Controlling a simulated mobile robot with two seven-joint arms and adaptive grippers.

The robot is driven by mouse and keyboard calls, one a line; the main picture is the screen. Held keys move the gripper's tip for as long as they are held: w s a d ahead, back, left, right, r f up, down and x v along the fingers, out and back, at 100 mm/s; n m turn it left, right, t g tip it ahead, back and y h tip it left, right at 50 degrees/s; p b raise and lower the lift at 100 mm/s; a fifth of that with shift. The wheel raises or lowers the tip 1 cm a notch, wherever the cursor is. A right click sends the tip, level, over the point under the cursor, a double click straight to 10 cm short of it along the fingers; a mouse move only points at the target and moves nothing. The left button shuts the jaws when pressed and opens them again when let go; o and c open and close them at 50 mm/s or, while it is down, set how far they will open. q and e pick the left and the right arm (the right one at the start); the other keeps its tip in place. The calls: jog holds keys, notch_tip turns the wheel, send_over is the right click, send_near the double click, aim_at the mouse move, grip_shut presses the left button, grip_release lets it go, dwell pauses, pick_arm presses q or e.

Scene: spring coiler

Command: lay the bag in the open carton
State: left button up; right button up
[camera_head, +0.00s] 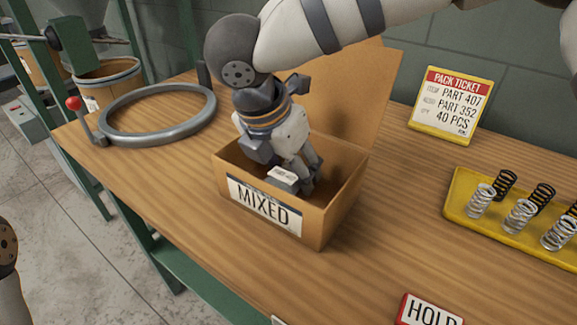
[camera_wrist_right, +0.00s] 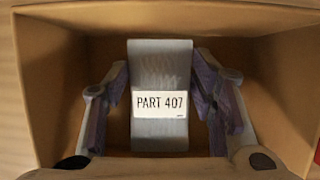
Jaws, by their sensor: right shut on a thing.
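The open carton (camera_head: 334,205), brown cardboard with a "MIXED" label on its front, stands on the bench with its back flap raised. My right gripper (camera_head: 302,180) points down into it and is shut on the grey bag (camera_head: 284,178). In the right wrist view the bag (camera_wrist_right: 160,75) carries a "PART 407" label and sits between both fingers of the gripper (camera_wrist_right: 160,105), inside the carton's walls (camera_wrist_right: 52,85). I cannot tell whether the bag touches the carton floor. My left gripper is not in view; only a bit of my arm shows at the left edge.
A grey ring (camera_head: 119,136) lies on the bench at left. A yellow tray (camera_head: 458,199) with several springs is at right, with a pack ticket stand (camera_head: 451,105) behind it. A "HOLD" sign (camera_head: 428,312) is at the front. Bare wood (camera_head: 370,255) lies between carton and tray.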

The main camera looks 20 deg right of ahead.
jog(key=shift+c, duration=0.6)
jog(key=o, duration=1.4)
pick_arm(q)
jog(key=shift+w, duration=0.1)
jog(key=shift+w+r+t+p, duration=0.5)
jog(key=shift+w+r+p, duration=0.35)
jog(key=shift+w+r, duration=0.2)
pick_arm(e)
jog(key=v, duration=1.2)
jog(key=shift+w+a, duration=0.1)
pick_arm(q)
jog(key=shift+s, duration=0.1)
